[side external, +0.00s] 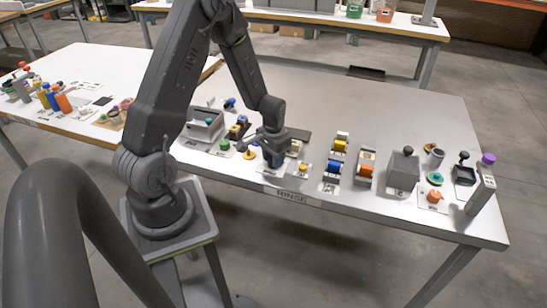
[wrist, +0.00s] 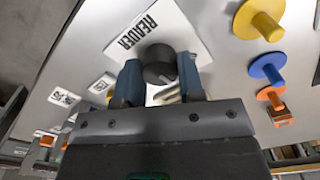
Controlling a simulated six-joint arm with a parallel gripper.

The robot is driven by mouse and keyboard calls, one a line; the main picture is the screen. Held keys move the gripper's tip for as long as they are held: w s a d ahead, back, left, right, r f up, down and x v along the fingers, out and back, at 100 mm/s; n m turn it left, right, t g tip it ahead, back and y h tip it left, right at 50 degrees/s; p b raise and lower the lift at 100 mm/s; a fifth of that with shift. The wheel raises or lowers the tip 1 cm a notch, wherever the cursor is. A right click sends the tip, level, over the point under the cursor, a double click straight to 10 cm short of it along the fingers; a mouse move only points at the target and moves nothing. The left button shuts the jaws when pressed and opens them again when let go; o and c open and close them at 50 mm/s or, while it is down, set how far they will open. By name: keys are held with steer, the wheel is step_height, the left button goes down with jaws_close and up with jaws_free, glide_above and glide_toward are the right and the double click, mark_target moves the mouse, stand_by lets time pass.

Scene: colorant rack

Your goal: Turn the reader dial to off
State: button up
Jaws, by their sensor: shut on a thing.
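The reader dial (wrist: 158,52) is a dark grey round knob in the wrist view. It stands on a white plate (wrist: 180,20) beside a printed "READER" label (wrist: 138,32). My gripper (wrist: 160,72) has its two blue fingers on either side of the dial, shut on it. The dial's pointer and any off mark cannot be made out. In the side view my gripper (side external: 272,160) reaches down to the table's front part, over a small white plate (side external: 268,173). The dial itself is hidden there by the gripper.
A yellow knob (wrist: 262,20), a blue disc (wrist: 267,68) and an orange disc (wrist: 270,94) stand close by. In the side view, blue and yellow rollers (side external: 335,167), a grey lever box (side external: 403,172) and a purple-topped post (side external: 482,188) stand right. The table's back is clear.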

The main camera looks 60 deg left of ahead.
steer(key=n, duration=0.4)
steer(key=shift+n, duration=1.9)
steer(key=o, duration=0.9)
steer(key=shift+r, duration=0.1)
step_height(320, 180, up, 14)
steer(key=shift+f, duration=0.15)
